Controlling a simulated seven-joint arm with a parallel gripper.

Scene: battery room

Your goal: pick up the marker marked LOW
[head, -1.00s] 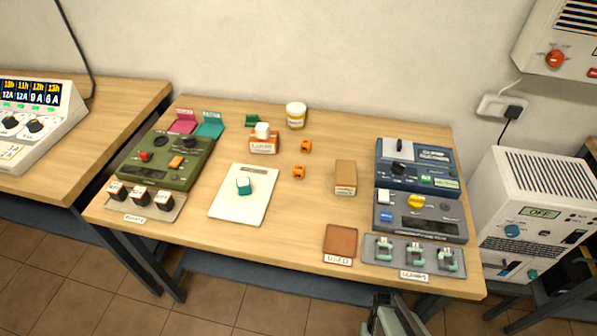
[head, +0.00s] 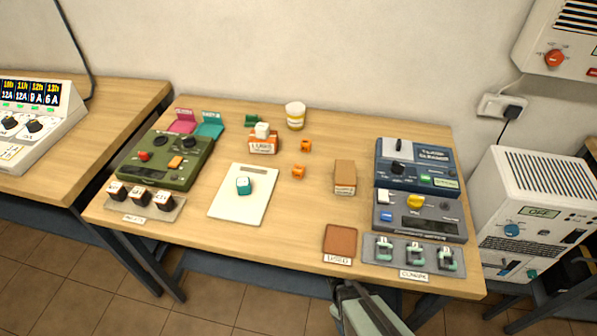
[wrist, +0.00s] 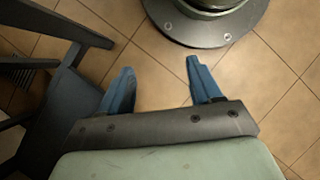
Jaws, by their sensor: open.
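I cannot read LOW on any piece, so I cannot tell which is the marker. Small labelled pieces include a pink one (head: 182,122) and a teal one (head: 209,126) at the back left. A teal block (head: 243,186) sits on a white sheet (head: 240,210). A white block (head: 262,130) sits on an orange labelled box (head: 262,146). A dark green piece (head: 252,121) lies behind it. My gripper shows in the wrist view (wrist: 160,66), open and empty over the floor. In the head view my arm is at the table's front edge, right of the middle.
A brown pad (head: 340,241) lies at the front right, beside a grey tray of clamps (head: 401,258) and two blue-grey devices (head: 415,165). A green device (head: 165,160) and black-knob tray (head: 145,205) stand left. Two orange pieces (head: 299,172) and a brown box (head: 345,178) lie mid-table.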

